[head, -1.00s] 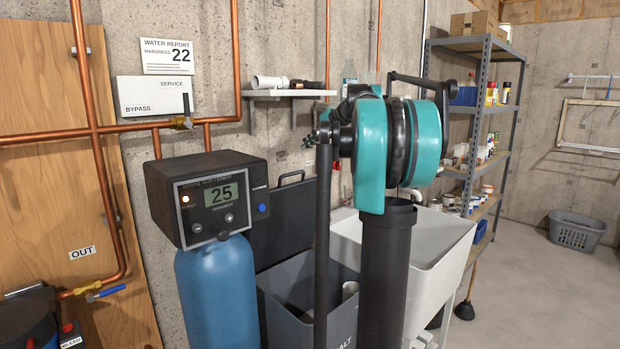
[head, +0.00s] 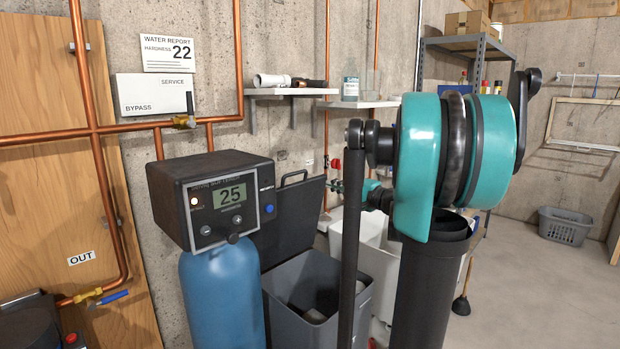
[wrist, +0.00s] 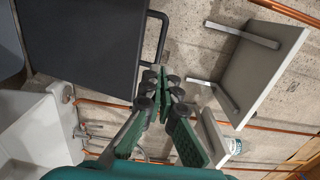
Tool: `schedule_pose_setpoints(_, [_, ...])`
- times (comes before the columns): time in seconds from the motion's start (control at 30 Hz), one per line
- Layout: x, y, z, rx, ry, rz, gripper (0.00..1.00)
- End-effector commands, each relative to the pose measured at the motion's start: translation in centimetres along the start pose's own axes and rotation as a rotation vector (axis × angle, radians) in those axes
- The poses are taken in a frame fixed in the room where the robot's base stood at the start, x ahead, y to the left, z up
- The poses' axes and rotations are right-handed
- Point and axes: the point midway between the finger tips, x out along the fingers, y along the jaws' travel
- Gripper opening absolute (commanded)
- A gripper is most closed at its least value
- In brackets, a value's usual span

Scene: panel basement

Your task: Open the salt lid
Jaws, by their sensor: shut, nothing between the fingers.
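The salt bin (head: 322,300) is an open grey box right of the blue softener tank in the head view. Its dark grey lid (head: 292,222) stands up at the bin's back, near the wall, with a bar handle (head: 293,178) on its upper edge. The lid (wrist: 80,45) and handle (wrist: 163,35) also show in the wrist view. My gripper (wrist: 158,78) is shut and empty, its tips beside the handle in the picture; I cannot tell if they touch. In the head view my gripper (head: 336,187) is small, right of the lid and partly behind my arm.
The softener (head: 212,200) with its display stands left of the bin. A white sink (head: 375,262) is to the right, partly hidden by my arm. Wall shelves (head: 290,92) and copper pipes are behind. Open floor (head: 530,290) lies at the right.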

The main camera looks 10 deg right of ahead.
Motion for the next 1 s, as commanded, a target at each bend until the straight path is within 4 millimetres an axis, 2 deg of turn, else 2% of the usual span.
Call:
schedule_pose_setpoints(0.17, [0.9, 0.0, 0.2, -0.002, 0.000, -0.007, 0.00])
schedule_pose_setpoints(0.7, [10.8, 0.0, 0.2, -0.001, -0.002, -0.006, 0.00])
schedule_pose_setpoints(0.83, [12.5, 0.0, 0.1, -0.001, 0.000, -0.005, 0.00])
schedule_pose_setpoints(1.0, [13.7, 0.0, 0.1, -0.001, 0.002, -0.005, 0.00])
